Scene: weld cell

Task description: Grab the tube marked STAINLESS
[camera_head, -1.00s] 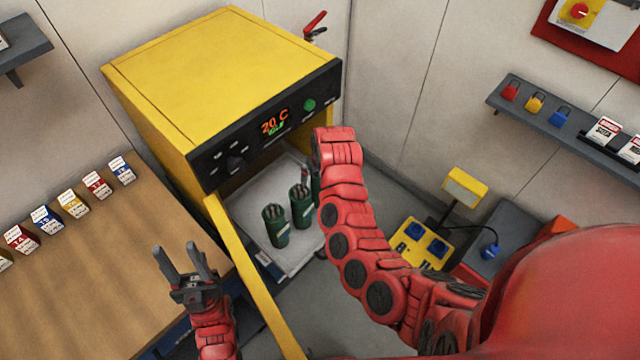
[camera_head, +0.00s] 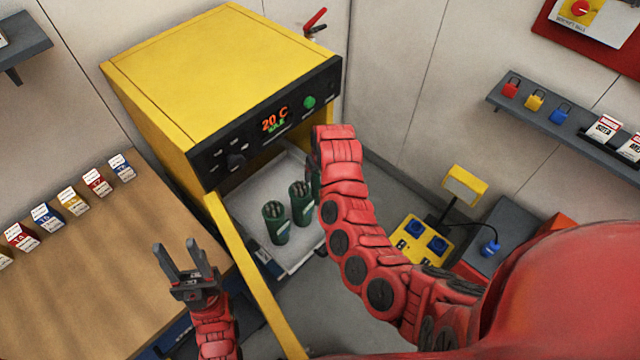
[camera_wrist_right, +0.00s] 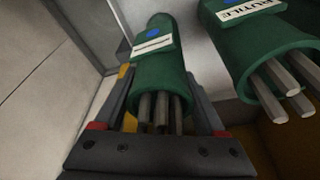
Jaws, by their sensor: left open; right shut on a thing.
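In the right wrist view a green tube (camera_wrist_right: 160,85) with several grey rods stands between the fingers of my right gripper (camera_wrist_right: 158,80), which is shut on it. Its white label is too blurred to read. A second green tube (camera_wrist_right: 262,45), labelled RUTILE, is beside it on the right. In the head view two green tubes (camera_head: 275,222) (camera_head: 302,204) stand on the oven's tray (camera_head: 243,205); a third (camera_head: 316,184) is mostly hidden behind my right arm, as is my right gripper. My left gripper (camera_head: 182,262) is open and empty by the bench.
The yellow oven (camera_head: 220,75) reads 20 C; its open yellow door (camera_head: 255,275) stands between my left gripper and the tray. A wooden bench (camera_head: 95,270) on the left carries several small labelled boxes. A grey shelf (camera_head: 545,112) holds padlocks at the right.

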